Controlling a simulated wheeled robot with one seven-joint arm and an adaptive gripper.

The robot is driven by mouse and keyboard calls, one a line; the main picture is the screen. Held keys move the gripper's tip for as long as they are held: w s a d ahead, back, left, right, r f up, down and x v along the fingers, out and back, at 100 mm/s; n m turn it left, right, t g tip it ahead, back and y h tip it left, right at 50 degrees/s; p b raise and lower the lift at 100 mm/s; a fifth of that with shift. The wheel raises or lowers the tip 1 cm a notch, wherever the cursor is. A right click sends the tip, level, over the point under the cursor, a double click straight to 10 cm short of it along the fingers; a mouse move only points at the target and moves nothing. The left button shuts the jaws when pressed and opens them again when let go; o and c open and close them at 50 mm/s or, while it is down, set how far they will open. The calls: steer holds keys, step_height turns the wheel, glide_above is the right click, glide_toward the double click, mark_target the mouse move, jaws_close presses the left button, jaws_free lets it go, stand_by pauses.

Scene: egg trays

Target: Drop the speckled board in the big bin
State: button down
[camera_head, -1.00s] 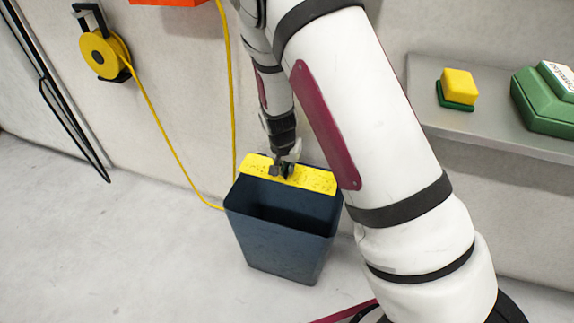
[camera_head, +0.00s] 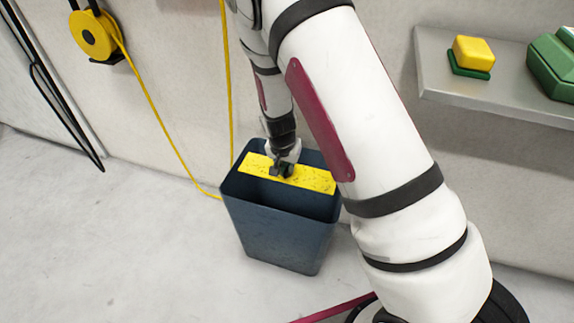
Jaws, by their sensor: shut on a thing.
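The speckled board (camera_head: 314,179) is a flat yellow piece with dark specks. My gripper (camera_head: 281,172) is shut on it near its middle. The board is over the mouth of the big bin (camera_head: 275,238), a dark blue open-topped bin on the floor. The bin's far rim shows behind the board, and its near rim and part of its inside show in front. The board's right end lies close to the right rim. I cannot tell how far down into the mouth the board is. My arm hides part of the bin's right side.
A grey shelf (camera_head: 437,68) on the right wall holds a yellow and green block (camera_head: 473,54) and a green case (camera_head: 553,66). A yellow reel (camera_head: 92,36) hangs on the wall, its cord (camera_head: 160,122) running down behind the bin. The floor at left is clear.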

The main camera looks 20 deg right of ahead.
step_height(320, 180, down, 19)
steer(key=b, duration=0.7)
steer(key=shift+r+b, duration=0.15)
steer(key=shift+b, duration=0.15)
stand_by(1.0)
steer(key=c, duration=1.6)
jaws_free()
steer(key=shift+c, duration=0.2)
steer(key=shift+r, duration=0.1)
step_height(320, 180, up, 10)
